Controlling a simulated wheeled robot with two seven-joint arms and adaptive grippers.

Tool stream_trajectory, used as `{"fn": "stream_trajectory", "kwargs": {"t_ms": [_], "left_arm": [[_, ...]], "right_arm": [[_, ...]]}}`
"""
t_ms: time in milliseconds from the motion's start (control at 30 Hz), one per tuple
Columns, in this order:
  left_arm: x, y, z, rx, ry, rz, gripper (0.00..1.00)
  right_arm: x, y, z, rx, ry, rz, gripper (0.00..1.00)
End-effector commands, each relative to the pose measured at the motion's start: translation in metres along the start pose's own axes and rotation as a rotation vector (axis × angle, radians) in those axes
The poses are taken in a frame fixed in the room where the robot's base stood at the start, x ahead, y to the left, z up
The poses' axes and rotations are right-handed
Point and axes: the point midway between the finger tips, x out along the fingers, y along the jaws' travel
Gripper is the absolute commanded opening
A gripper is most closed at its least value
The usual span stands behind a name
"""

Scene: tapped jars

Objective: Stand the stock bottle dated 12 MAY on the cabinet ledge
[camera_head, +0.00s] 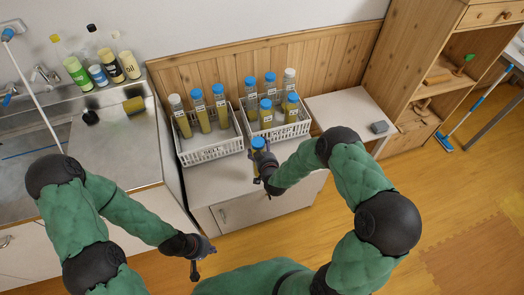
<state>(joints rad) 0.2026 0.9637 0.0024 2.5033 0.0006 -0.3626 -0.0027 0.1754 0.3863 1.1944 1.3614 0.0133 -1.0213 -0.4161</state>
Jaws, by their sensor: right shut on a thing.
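My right gripper (262,158) is shut on a blue-capped bottle (258,143) in front of the right basket. My gripper hides most of that bottle, and its date cannot be read. The left basket (210,153) holds 3 upright bottles, one with a grey cap (181,117) and two with blue caps. The right basket (284,131) holds several, mostly blue-capped, one with a pale cap (289,79). Their label dates are too small to read. The pale cabinet top (208,178) is bare in front of the baskets. My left gripper (196,263) hangs low, away from the bottles; its fingers are unclear.
A steel sink counter (120,150) stands at the left with several bottles at its back and a yellow sponge (133,104). A white side table (345,108) with a small grey block (379,127) stands at right, beside a wooden shelf (415,60).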

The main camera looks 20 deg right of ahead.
Motion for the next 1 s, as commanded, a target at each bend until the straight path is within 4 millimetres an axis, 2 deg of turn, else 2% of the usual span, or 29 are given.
{"fn": "stream_trajectory", "kwargs": {"t_ms": [500,1000], "left_arm": [[0.004,-0.001,0.0,0.0,0.0,0.0,0.0],[0.033,-0.012,-0.001,0.0,0.0,0.0,0.0]], "right_arm": [[0.001,0.001,-0.002,-0.004,0.006,-0.005,0.2],[0.014,-0.001,0.03,-0.004,0.006,-0.004,0.2]]}}
